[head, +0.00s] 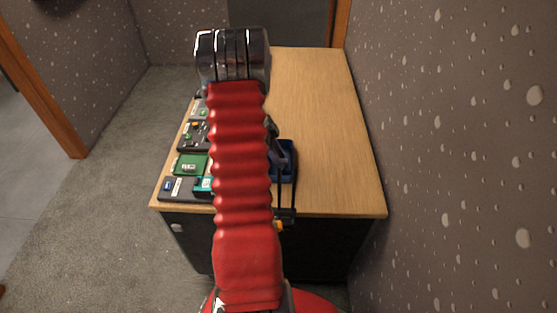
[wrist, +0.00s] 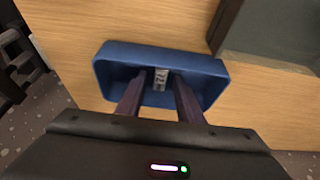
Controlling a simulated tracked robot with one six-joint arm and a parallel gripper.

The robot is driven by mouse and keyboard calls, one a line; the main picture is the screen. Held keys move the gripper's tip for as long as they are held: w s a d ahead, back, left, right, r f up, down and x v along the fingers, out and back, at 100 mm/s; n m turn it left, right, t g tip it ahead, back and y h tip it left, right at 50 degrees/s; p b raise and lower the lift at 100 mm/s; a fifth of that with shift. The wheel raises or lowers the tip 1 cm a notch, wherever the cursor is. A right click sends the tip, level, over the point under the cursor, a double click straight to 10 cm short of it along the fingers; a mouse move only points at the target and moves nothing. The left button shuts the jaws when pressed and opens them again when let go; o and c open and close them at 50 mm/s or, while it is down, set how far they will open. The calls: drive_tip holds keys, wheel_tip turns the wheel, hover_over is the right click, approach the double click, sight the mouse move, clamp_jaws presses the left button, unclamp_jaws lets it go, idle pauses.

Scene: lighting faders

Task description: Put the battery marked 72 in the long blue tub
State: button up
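The long blue tub (wrist: 205,66) lies under my gripper (wrist: 159,76) in the wrist view. It also shows in the head view (head: 289,147), partly behind my arm on the wooden top. The battery (wrist: 160,80) marked 72 is inside the tub's outline, between my fingertips, its number facing the camera. My two dark fingers point down into the tub. They look parted, with a narrow gap on each side of the battery. Whether the battery rests on the tub floor is hard to tell. In the head view my arm hides the battery.
Dark and green control modules (head: 189,163) line the left edge of the wooden tabletop (head: 315,90). A teal item (head: 204,186) sits at the near left, partly behind my arm. The tabletop right of the tub is clear; a speckled wall (head: 450,130) stands beyond its right edge.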

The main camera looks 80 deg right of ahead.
drive_tip(key=v, duration=1.2)
idle(0.6)
drive_tip(key=shift+w, duration=0.2)
drive_tip(key=w+a+r+n+t+h, duration=0.1)
drive_tip(key=w+a+r+n, duration=0.45)
drive_tip(key=a, duration=0.25)
drive_tip(key=w+a+r+n+t, duration=0.2)
drive_tip(key=w+a+r+n, duration=0.3)
drive_tip(key=a, duration=0.4)
drive_tip(key=w+a+r+n+t+h, duration=0.1)
drive_tip(key=w+a+r+n, duration=0.3)
drive_tip(key=w+a, duration=0.35)
drive_tip(key=s+a+r+n+t+y, duration=0.1)
drive_tip(key=s+a+n+t, duration=0.1)
drive_tip(key=a+n, duration=0.7)
drive_tip(key=s+a+r+n+t+y, duration=0.2)
drive_tip(key=a+n, duration=0.8)
drive_tip(key=a, duration=1.1)
drive_tip(key=shift+s+a+r+t, duration=0.2)
drive_tip(key=shift+s+r+t, duration=0.05)
drive_tip(key=shift+s+t, duration=0.6)
